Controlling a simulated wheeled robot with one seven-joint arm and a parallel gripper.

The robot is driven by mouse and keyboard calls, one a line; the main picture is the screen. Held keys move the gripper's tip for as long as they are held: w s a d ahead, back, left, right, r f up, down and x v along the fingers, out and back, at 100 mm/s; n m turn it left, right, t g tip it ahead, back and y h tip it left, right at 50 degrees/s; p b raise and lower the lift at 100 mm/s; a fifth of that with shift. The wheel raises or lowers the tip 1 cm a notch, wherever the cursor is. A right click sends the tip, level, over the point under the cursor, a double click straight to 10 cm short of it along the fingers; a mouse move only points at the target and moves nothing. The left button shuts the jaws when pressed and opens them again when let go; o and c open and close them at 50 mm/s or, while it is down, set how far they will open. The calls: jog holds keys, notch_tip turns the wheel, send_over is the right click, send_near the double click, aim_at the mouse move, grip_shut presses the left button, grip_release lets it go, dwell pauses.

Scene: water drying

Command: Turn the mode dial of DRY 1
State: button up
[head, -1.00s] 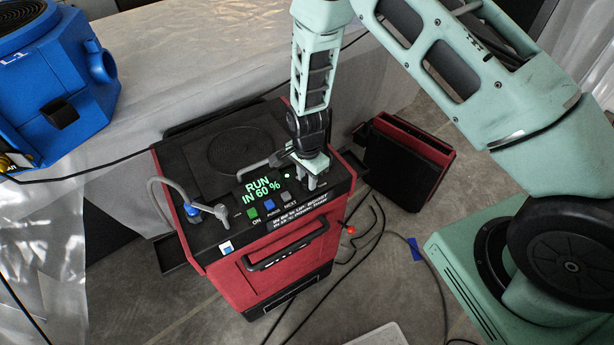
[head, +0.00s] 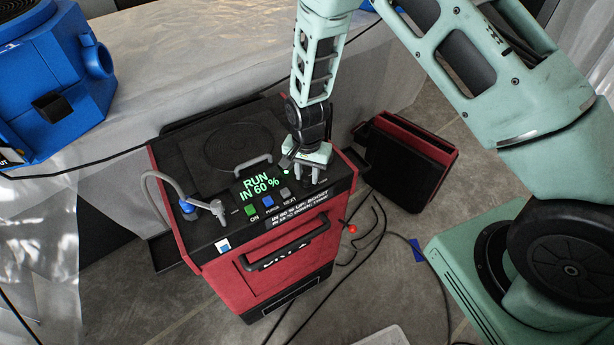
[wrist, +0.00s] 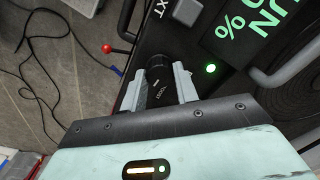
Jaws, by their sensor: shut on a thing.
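The red and black dryer, DRY 1 (head: 285,245), stands on the floor, with its green display (head: 262,184) reading "RUN IN 60 %". The mode dial (wrist: 158,82) is a black knob with a light mark, at the right end of the panel. My gripper (wrist: 166,88) comes down from above and is shut on the dial, one grey finger on each side of it. In the head view my gripper (head: 311,177) hides most of the dial. A small green light (wrist: 211,69) glows beside it.
Green, blue and grey buttons (head: 268,203) lie left of my gripper. A grey hose (head: 165,178) is joined at the panel's left. A blue blower (head: 60,80) is at upper left. A red-black case (head: 405,160) stands at right, with dark cables (head: 375,225) on the floor.

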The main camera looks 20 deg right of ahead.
aim_at(307, 177)
jog(key=n+b, duration=0.2)
jog(key=n, duration=0.3)
jog(key=shift+n, duration=0.4)
dwell(0.4)
jog(key=o, duration=1)
notch_tip(307, 177, up, 18)
jog(key=b, duration=0.3)
jog(key=shift+f+b, duration=0.25)
jog(key=shift+b, duration=0.1)
